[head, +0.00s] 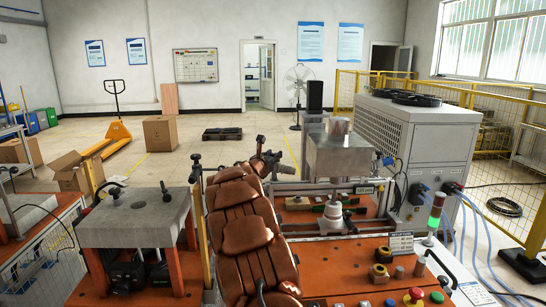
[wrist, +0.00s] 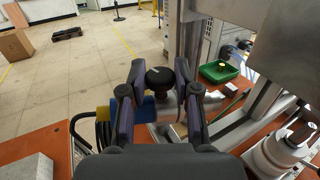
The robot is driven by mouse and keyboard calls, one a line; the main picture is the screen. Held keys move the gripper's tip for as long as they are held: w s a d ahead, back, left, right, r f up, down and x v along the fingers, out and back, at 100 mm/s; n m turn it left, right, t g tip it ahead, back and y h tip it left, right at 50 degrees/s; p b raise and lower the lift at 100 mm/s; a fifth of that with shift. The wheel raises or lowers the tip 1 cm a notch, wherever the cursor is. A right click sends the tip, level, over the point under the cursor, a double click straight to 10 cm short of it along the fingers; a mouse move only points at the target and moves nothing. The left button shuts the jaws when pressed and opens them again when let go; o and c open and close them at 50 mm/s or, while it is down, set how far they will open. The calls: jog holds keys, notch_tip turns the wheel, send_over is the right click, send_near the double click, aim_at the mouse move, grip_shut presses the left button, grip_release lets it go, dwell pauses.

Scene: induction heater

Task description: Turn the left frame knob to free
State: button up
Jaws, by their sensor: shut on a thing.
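The left frame knob (wrist: 159,77) is round and black with a small pale mark on its top. In the wrist view it sits between the two dark fingers of my gripper (wrist: 160,82), which is shut on its sides. In the head view my gripper (head: 266,158) is at the left upright of the metal frame, at the end of my brown arm. There the knob is hidden by the gripper, and its exact turn is hard to read.
The metal block (head: 338,155) of the heater stands right of my gripper, with a white cylinder below. A green tray (wrist: 218,72) lies behind the frame. A grey-topped stand (head: 132,222) is left of my arm. Open floor (wrist: 85,90) lies beyond the orange table.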

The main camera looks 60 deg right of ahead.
grip_shut()
jog(key=t+b, duration=0.1)
jog(key=b, duration=0.2)
jog(key=shift+s+f+n, duration=0.1)
jog(key=shift+n, duration=0.2)
jog(key=b, duration=0.2)
jog(key=n+t+b, duration=0.1)
jog(key=b, duration=0.1)
jog(key=shift+s+d+f+y, duration=0.1)
jog(key=shift+f+y, duration=0.15)
jog(key=shift+y, duration=0.05)
jog(key=t+b, duration=0.1)
jog(key=b, duration=0.2)
jog(key=shift+r+n+t, duration=0.1)
jog(key=shift+n+t, duration=0.2)
jog(key=shift+n, duration=0.1)
jog(key=n+t+y+b, duration=0.2)
jog(key=t+b, duration=0.1)
jog(key=b, duration=0.4)
jog(key=shift+d, duration=0.1)
jog(key=n+t+y+b, duration=0.1)
jog(key=t+b, duration=0.1)
jog(key=b, duration=0.1)
jog(key=shift+s+n+y, duration=0.15)
jog(key=shift+n+y, duration=0.15)
jog(key=shift+n, duration=0.1)
jog(key=shift+d+r+n+t+y+b, duration=0.15)
jog(key=shift+n+t+y+b, duration=0.45)
jog(key=shift+n+t+y, duration=0.75)
jog(key=shift+y, duration=0.45)
